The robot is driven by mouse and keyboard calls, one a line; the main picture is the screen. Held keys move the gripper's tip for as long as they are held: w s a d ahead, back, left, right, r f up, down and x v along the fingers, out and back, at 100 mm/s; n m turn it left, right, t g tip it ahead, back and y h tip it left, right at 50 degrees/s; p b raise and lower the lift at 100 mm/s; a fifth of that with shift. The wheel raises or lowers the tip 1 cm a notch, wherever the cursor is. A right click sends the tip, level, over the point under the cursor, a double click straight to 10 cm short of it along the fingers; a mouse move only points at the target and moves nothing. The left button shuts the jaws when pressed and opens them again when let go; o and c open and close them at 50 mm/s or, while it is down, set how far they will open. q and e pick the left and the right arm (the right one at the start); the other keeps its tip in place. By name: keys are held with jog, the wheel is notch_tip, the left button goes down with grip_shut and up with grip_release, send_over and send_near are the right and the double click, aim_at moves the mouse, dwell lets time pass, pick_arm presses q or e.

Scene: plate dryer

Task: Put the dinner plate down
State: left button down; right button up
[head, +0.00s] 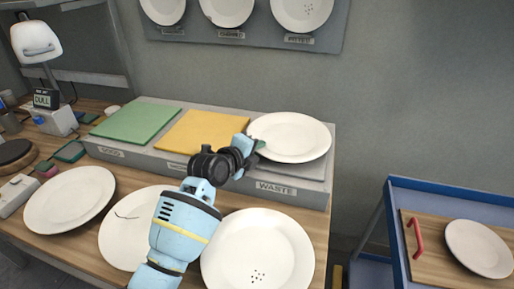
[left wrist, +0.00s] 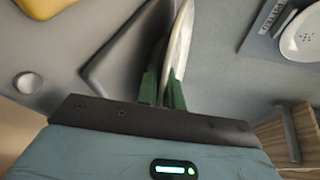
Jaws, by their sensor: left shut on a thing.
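A white dinner plate (head: 290,137) is over the grey section at the right end of the raised tray, above the label WASTE. My left gripper (head: 257,143) is shut on the plate's left rim. In the left wrist view the plate (left wrist: 180,42) shows nearly edge-on between the green fingertips of my left gripper (left wrist: 163,88). The head view does not clearly show whether the plate touches the grey surface. My right gripper is not in view.
The raised tray (head: 300,198) also has a green pad (head: 135,122) and a yellow pad (head: 203,132). On the table lie a plain plate (head: 70,199), a cracked plate (head: 120,235) and a speckled plate (head: 257,255). A blue cart (head: 450,195) with another plate (head: 478,248) stands right.

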pick_arm(q)
jog(key=c, duration=1.8)
grip_release()
jog(key=shift+f, duration=0.1)
jog(key=shift+s+a+r, duration=0.1)
jog(key=shift+r, duration=0.1)
jog(key=shift+s+a+r, duration=0.15)
jog(key=shift+s, duration=0.1)
jog(key=p+v, duration=0.1)
jog(key=v, duration=1)
jog(key=shift+s, duration=0.1)
